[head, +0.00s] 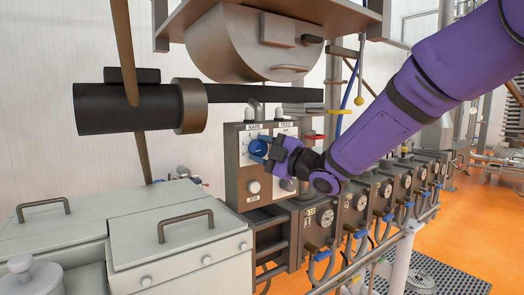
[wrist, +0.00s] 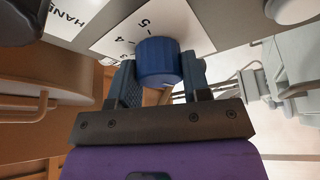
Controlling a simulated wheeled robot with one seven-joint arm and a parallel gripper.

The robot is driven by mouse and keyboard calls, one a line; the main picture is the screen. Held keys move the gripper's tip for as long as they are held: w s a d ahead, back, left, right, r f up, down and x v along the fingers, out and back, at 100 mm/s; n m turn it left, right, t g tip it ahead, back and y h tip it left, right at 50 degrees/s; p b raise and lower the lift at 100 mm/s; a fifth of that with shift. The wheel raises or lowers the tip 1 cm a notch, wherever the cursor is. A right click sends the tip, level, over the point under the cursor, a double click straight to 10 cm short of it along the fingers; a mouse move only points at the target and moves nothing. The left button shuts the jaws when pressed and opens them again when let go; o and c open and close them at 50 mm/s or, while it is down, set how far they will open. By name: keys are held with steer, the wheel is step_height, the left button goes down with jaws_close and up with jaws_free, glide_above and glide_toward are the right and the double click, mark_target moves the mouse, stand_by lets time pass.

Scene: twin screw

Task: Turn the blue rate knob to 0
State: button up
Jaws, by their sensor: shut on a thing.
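The blue rate knob (head: 258,147) is on the upper left of a grey control box, under a RATE label. My gripper (head: 266,151) is at the knob, reaching in from the right, and partly hides the panel. In the wrist view the blue knob (wrist: 157,62) sits between the two fingers of my gripper (wrist: 160,79), which is shut on its sides. The white dial plate (wrist: 112,40) behind it shows 5, 4 and part of another number. The knob's pointer mark is not visible, so I cannot tell its setting.
The control box (head: 238,190) also carries a white knob (head: 254,187) below and a red lever (head: 312,137) sticks out nearby at right. A dark horizontal barrel (head: 130,110) lies above left. White lidded bins (head: 170,235) stand in front at left. Several gauges line the right.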

steer(key=shift+n+g+h, duration=0.3)
steer(key=shift+n+g, duration=0.3)
steer(key=shift+n, duration=0.9)
steer(key=o, duration=0.9)
steer(key=shift+d, duration=0.1)
steer(key=v, duration=1)
steer(key=shift+s+d, duration=0.25)
steer(key=shift+d, duration=0.1)
